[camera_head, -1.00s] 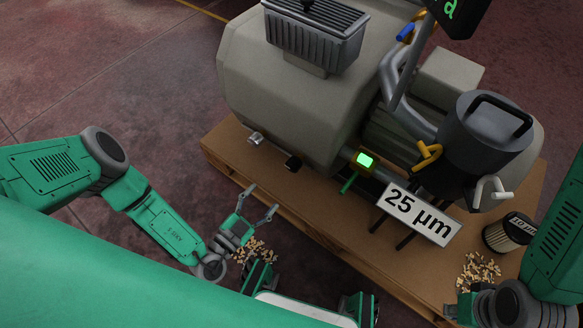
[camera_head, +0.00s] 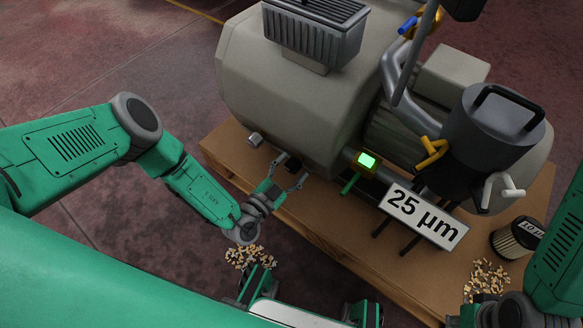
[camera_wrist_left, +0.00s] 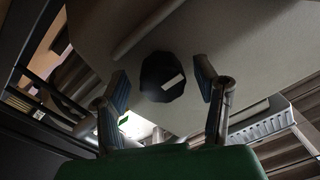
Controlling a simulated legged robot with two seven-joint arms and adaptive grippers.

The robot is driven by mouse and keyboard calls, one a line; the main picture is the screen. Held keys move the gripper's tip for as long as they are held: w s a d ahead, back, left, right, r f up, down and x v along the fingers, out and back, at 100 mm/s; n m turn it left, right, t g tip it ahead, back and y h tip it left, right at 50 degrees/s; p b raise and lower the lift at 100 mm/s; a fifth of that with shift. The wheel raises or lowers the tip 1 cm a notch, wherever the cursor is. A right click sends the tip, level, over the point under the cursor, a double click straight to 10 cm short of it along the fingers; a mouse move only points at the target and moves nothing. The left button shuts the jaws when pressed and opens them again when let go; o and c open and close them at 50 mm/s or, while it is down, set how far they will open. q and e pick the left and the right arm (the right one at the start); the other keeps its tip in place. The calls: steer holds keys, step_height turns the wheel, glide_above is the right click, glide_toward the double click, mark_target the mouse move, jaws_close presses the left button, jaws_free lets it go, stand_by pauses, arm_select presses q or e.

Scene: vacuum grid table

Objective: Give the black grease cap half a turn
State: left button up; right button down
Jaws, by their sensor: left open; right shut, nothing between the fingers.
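The black grease cap (camera_head: 292,164) is a small dark knob low on the front of the grey machine housing (camera_head: 270,100). In the left wrist view the cap (camera_wrist_left: 162,77) is a dark many-sided disc with a pale bar mark, between the two fingers. My left gripper (camera_head: 290,169) is open, with one finger on either side of the cap; the wrist view shows gaps between pads and cap. My right gripper (camera_head: 455,319) is at the bottom right edge, shut and empty, partly cut off by the frame.
A metal fitting (camera_head: 255,139) sticks out left of the cap. A filter (camera_head: 512,239) and loose pellets (camera_head: 487,277) lie on the pallet (camera_head: 225,160).

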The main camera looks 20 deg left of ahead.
arm_select(q)
steer(key=c, duration=1)
steer(key=shift+a, duration=0.15)
steer(key=shift+c, duration=0.7)
steer(key=shift+m, duration=0.3)
